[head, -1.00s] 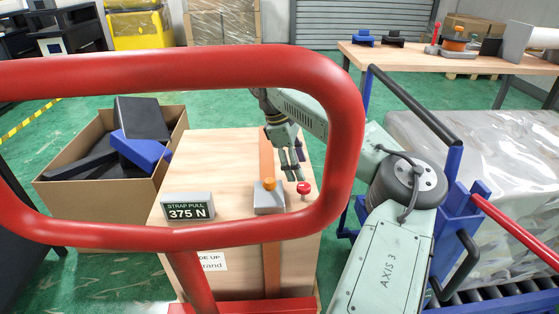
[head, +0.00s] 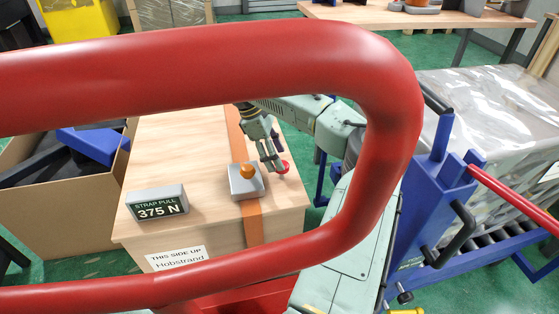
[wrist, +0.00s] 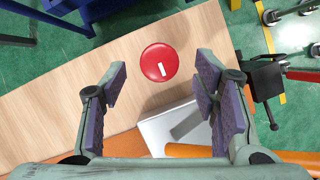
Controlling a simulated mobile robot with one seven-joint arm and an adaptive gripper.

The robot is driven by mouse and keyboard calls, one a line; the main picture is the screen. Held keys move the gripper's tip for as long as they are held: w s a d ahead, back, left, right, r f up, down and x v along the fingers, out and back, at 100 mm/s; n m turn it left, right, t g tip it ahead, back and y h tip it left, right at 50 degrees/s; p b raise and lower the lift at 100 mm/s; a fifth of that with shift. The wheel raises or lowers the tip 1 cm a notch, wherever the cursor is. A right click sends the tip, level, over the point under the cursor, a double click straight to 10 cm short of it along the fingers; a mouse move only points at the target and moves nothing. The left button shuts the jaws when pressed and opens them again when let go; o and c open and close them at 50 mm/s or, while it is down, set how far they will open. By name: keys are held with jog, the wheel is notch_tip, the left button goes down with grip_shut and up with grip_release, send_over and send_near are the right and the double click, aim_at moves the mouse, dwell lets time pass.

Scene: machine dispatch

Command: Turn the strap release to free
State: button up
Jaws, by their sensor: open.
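The wooden crate (head: 185,135) has an orange strap (head: 252,222) running over its top and down its front. A grey block (head: 242,188) with an orange knob (head: 247,171) sits on the strap; the wrist view shows the block (wrist: 170,128) at the lower middle. A red round knob (head: 282,168) stands just right of the block. From above, the red knob (wrist: 159,62) bears a short white mark. My gripper (head: 272,162) is open just above the red knob. In the wrist view its fingers (wrist: 160,90) are apart, with the red knob ahead between them, untouched.
A display (head: 157,203) reading STRAP PULL 375 N stands on the crate's front left. A red rail (head: 200,70) crosses the head view in front. A cardboard box (head: 60,215) stands left; a wrapped load (head: 490,110) stands right.

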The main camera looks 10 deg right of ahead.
jog(key=shift+x, duration=1.4)
jog(key=shift+c, duration=0.2)
jog(key=c, duration=1.1)
